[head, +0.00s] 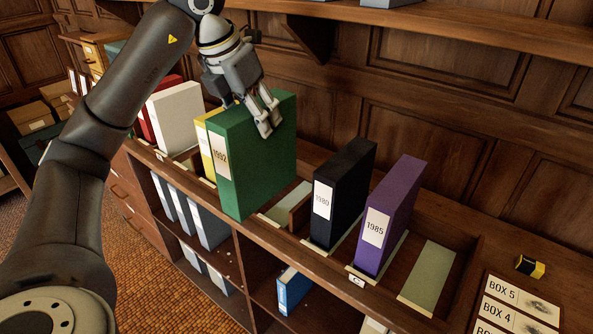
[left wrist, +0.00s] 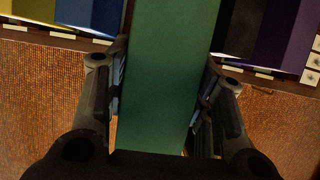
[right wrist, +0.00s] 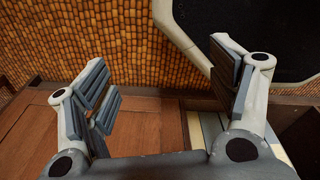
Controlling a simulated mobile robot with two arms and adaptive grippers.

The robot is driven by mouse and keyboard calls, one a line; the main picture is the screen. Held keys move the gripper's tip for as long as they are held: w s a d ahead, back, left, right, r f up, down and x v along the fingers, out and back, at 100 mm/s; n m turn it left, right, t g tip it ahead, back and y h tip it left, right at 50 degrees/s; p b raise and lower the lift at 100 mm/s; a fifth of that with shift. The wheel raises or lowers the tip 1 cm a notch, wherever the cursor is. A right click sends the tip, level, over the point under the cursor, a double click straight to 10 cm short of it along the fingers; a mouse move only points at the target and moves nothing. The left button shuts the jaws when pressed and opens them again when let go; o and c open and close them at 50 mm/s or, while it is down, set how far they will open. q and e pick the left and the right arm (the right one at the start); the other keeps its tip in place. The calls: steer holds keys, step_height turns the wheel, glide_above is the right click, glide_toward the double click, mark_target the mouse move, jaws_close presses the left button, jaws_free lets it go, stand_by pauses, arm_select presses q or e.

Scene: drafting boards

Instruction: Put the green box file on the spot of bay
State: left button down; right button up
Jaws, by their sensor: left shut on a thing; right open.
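The green box file (head: 262,155), labelled 1992, is upright in my left gripper (head: 268,118). The fingers grip its upper part from both sides; the left wrist view shows the green file (left wrist: 165,70) between them. It hangs over the front edge of the shelf, between the yellow file (head: 206,150) and the black file. A bare pale pad (head: 290,203) marks an empty bay just right of it; another empty pad (head: 428,275) lies right of the purple file. My right gripper (right wrist: 162,85) is open and empty, seen only in the right wrist view.
The black file (head: 340,195) and purple file (head: 388,215) stand upright on the shelf (head: 320,268). White (head: 175,118) and red files stand at left. A blue file (left wrist: 85,15) shows next to the yellow one. A card with BOX 5 (head: 515,305) and a yellow-black item (head: 530,266) lie at right.

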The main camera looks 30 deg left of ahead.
arm_select(q)
steer(key=w+f+p, duration=0.6)
steer(key=w+f, duration=0.6)
steer(key=w, duration=0.1)
steer(key=shift+f, duration=0.25)
arm_select(e)
step_height(320, 180, up, 6)
steer(key=s, duration=0.1)
steer(key=shift+d, duration=0.15)
arm_select(q)
steer(key=c, duration=1.1)
jaws_free()
steer(key=shift+f, duration=0.25)
steer(key=o, duration=0.4)
steer(key=shift+s+r, duration=0.1)
arm_select(e)
steer(key=shift+s, duration=0.1)
